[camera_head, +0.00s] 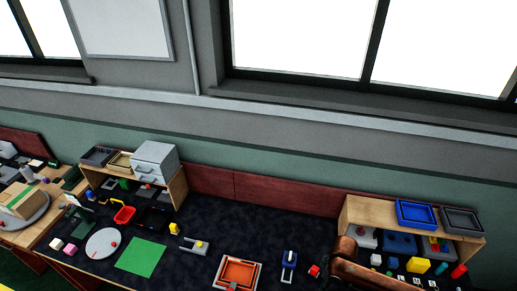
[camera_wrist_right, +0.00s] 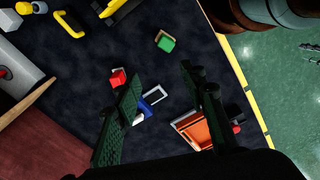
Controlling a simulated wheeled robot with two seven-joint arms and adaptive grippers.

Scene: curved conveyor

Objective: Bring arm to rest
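My right gripper (camera_wrist_right: 160,82) is in the right wrist view with its two dark green fingers spread apart and nothing held between them. It hangs over the dark table (camera_wrist_right: 75,110), which is seen past the fingers. My brown right arm (camera_head: 362,268) shows at the lower right of the head view, and its gripper is not visible there. My left arm and left gripper are not in view.
An orange tray (camera_head: 253,265), a blue-and-white item (camera_head: 290,259) and a red block (camera_head: 314,270) lie near my right arm. A wooden shelf (camera_head: 352,209) with a blue tray (camera_head: 416,214) stands right. A green mat (camera_head: 140,258) lies left. The table centre has free room.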

